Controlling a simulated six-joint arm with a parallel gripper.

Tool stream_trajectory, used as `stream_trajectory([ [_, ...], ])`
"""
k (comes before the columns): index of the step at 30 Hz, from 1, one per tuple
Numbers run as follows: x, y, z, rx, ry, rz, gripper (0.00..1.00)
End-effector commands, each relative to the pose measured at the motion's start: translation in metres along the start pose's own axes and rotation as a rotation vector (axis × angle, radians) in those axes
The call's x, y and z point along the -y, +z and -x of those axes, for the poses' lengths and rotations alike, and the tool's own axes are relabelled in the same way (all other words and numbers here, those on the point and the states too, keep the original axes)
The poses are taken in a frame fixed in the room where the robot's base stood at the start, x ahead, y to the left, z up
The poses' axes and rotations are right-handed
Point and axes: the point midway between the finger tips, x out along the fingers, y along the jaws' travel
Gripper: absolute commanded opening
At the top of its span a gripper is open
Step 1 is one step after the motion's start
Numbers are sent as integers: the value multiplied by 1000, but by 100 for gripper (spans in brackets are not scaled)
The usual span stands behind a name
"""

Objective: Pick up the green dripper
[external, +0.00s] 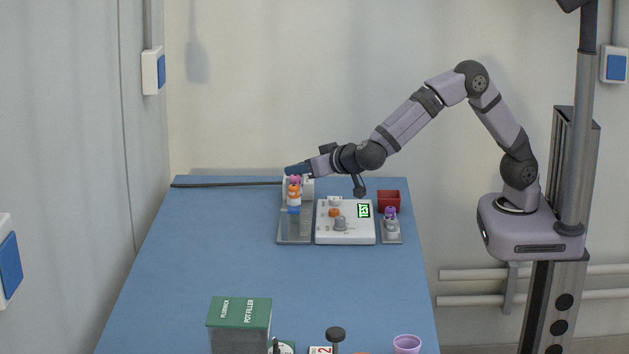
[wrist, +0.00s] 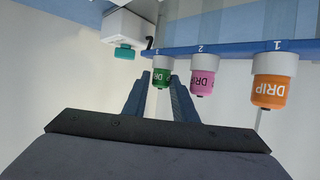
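The green dripper (wrist: 162,73) hangs in a white collar at the slot marked 3 of a blue rack bar (wrist: 225,47) in the wrist view. A pink dripper (wrist: 203,82) is at slot 2 and an orange dripper (wrist: 271,88) at slot 1. My gripper (wrist: 160,88) is open, its two dark blue fingers pointing toward the green dripper, one to each side of it in the picture. I cannot tell whether they touch it. In the external view my gripper (external: 298,170) is at the back of the table, by the pink and orange drippers; the green one is not discernible there.
A white instrument with a green display (external: 345,221) stands right of a grey tray (external: 294,237). A red box (external: 389,198) is behind a small bottle stand. A green-topped box (external: 239,312) and a purple cup (external: 407,344) are at the front. The middle of the blue table (external: 220,255) is clear.

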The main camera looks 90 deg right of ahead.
Motion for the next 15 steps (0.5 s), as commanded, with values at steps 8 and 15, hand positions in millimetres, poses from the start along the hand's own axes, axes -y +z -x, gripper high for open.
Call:
stream_trajectory([
  [8,0,-1,-9,0,2,-1,25],
  [15,1,-3,-39,0,3,-1,25],
])
